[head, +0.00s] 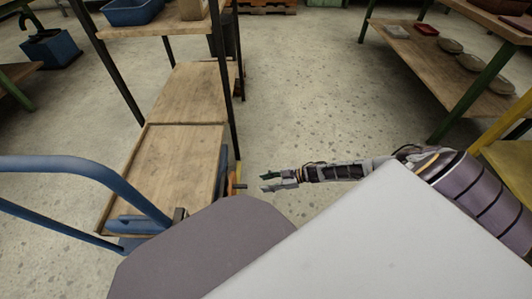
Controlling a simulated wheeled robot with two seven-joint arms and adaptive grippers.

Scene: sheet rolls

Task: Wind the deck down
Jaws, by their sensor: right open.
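A cart with a blue tubular handle (75,163) stands at the left, its wooden deck (165,170) low and level with a raised edge. A small dark crank grip (240,186) sticks out to the right from an orange part (232,178) on the cart's right side. My right gripper (265,182) reaches in from the right, its fingers open and pointing left at the grip. It is empty, with a small gap between its tips and the grip. My left gripper is out of view. My grey body hides the cart's near right corner.
A wooden table with dark legs and a lower shelf (188,90) stands beyond the deck, a blue bin (130,11) on top. Shelving (440,62) with a red tray (426,30) and round plates is at the right. Speckled floor (300,95) between them is clear.

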